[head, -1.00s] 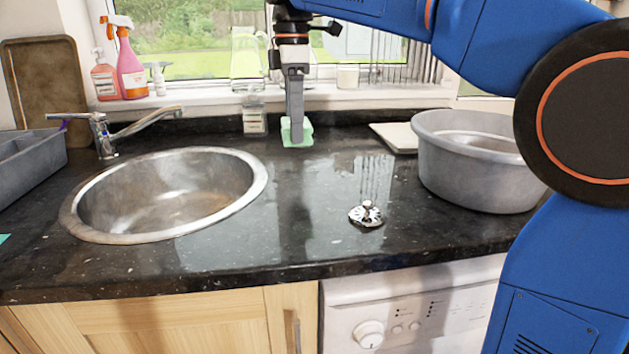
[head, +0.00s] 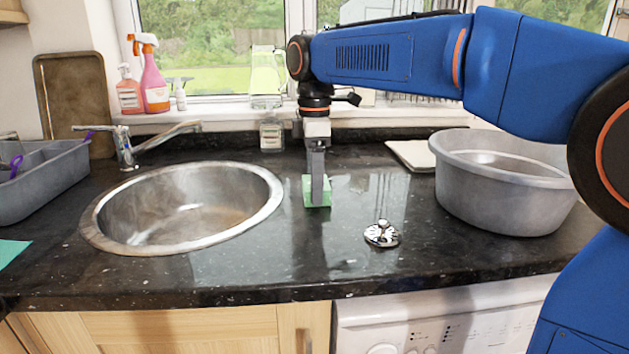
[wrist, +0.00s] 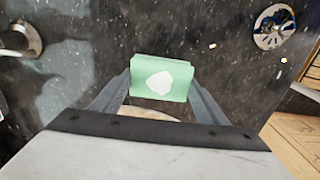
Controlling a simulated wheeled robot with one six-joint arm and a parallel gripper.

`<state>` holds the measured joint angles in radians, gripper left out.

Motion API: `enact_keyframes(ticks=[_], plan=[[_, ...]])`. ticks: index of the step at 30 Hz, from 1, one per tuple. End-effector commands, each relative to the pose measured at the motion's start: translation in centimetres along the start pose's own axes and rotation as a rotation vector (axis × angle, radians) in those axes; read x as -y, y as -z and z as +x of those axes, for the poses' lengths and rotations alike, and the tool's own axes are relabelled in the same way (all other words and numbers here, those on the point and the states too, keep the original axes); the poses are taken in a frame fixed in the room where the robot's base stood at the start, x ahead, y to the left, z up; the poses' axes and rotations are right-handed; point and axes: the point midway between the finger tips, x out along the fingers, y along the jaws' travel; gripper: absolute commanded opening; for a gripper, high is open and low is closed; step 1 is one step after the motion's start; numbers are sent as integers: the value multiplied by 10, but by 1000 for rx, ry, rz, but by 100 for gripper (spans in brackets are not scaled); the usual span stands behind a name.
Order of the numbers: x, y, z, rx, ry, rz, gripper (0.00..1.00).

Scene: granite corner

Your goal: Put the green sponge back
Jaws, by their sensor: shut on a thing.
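The green sponge (head: 309,192) is a small light-green block. My gripper (head: 318,196) is shut on it, with a grey finger across its front in the head view. The sponge is right of the sink, over the dark counter; whether it touches the counter I cannot tell. In the wrist view the sponge (wrist: 150,65) sits between the two fingertips (wrist: 160,88) and shows a whitish patch on its face. A flat green piece (head: 12,251) lies on the counter at the left edge of the head view, partly cut off.
The round steel sink (head: 185,208) and tap (head: 126,150) are left. A grey divided tray (head: 40,183) stands far left. A metal strainer (head: 381,235) lies front right of my gripper. A glass jar (head: 271,135) stands behind.

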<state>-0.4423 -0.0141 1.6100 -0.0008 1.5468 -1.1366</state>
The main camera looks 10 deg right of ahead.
Motion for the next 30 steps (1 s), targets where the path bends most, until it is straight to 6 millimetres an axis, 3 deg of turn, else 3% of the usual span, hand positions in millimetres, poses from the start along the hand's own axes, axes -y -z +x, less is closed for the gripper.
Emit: enact_keyframes(ticks=[8, 9, 11, 12, 23, 30], plan=[[0, 0, 2, 0, 0, 0, 44], [0, 0, 2, 0, 0, 0, 70], [0, 0, 2, 0, 0, 0, 85], [0, 0, 2, 0, 0, 0, 87], [0, 0, -2, 0, -1, 0, 87], [-1, 0, -37, -1, -2, 0, 87]])
